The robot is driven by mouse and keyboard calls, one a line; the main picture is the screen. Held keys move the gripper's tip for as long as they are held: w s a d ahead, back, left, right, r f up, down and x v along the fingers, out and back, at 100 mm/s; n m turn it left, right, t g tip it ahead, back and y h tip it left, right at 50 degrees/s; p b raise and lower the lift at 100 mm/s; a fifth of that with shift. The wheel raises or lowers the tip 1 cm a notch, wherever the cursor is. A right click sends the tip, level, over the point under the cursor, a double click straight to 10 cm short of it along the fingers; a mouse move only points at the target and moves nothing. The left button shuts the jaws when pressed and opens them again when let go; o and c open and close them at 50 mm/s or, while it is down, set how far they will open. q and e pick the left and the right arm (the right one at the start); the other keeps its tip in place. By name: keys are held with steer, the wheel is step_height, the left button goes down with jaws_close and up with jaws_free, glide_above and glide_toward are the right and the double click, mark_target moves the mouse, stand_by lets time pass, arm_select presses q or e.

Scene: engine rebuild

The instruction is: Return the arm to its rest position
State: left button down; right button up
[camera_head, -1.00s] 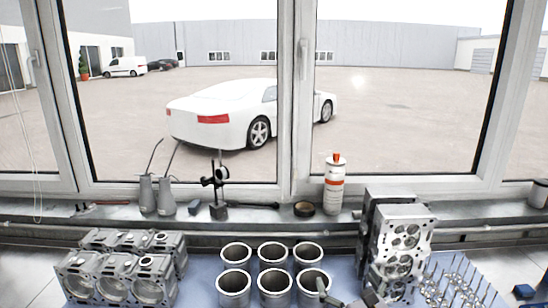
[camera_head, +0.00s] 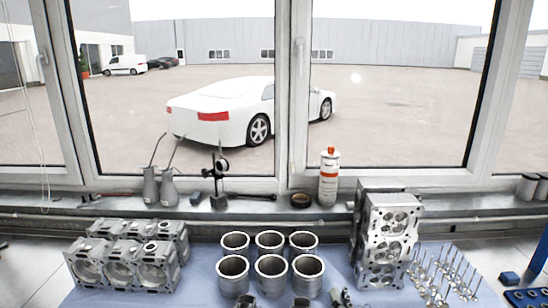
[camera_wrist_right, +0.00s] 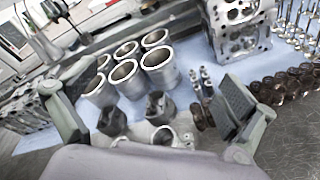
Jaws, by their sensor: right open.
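My right gripper (camera_wrist_right: 145,90) shows in the right wrist view, with its two dark fingers spread wide apart and nothing between the pads. Beyond and below it in that view are cylinder liners (camera_wrist_right: 127,75) and dark pistons (camera_wrist_right: 160,106) on the bench; no contact with them is visible. In the head view neither gripper can be made out clearly. My left gripper is not in view.
In the head view a blue mat (camera_head: 200,262) carries an engine block (camera_head: 125,262), several cylinder liners (camera_head: 270,275), a cylinder head (camera_head: 385,240) and upright valves (camera_head: 445,275). A spray can (camera_head: 328,178) and oil cans (camera_head: 150,187) stand on the sill behind.

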steer(key=s+d+f+m+g, duration=0.1)
steer(key=s+f+m+g, duration=0.35)
steer(key=s+m, duration=0.5)
steer(key=s+f+m+g, duration=0.45)
steer(key=s+m, duration=0.35)
steer(key=s, duration=0.3)
steer(key=s+d+f+m+g, duration=0.1)
steer(key=s+f+m+g, duration=0.3)
steer(key=s+m, duration=0.55)
step_height(320, 180, down, 37)
steer(key=s+b, duration=0.2)
steer(key=b, duration=0.9)
arm_select(q)
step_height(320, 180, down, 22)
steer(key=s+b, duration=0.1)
steer(key=b, duration=1)
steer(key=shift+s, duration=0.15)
arm_select(e)
steer(key=s+d+f+g, duration=0.1)
steer(key=s+f, duration=0.7)
steer(key=f, duration=0.6)
steer(key=s+d+f, duration=0.2)
steer(key=s+f, duration=0.7)
steer(key=f, duration=0.5)
steer(key=shift+f+g+h, duration=0.2)
steer(key=shift+g+h, duration=0.1)
steer(key=shift+g, duration=0.1)
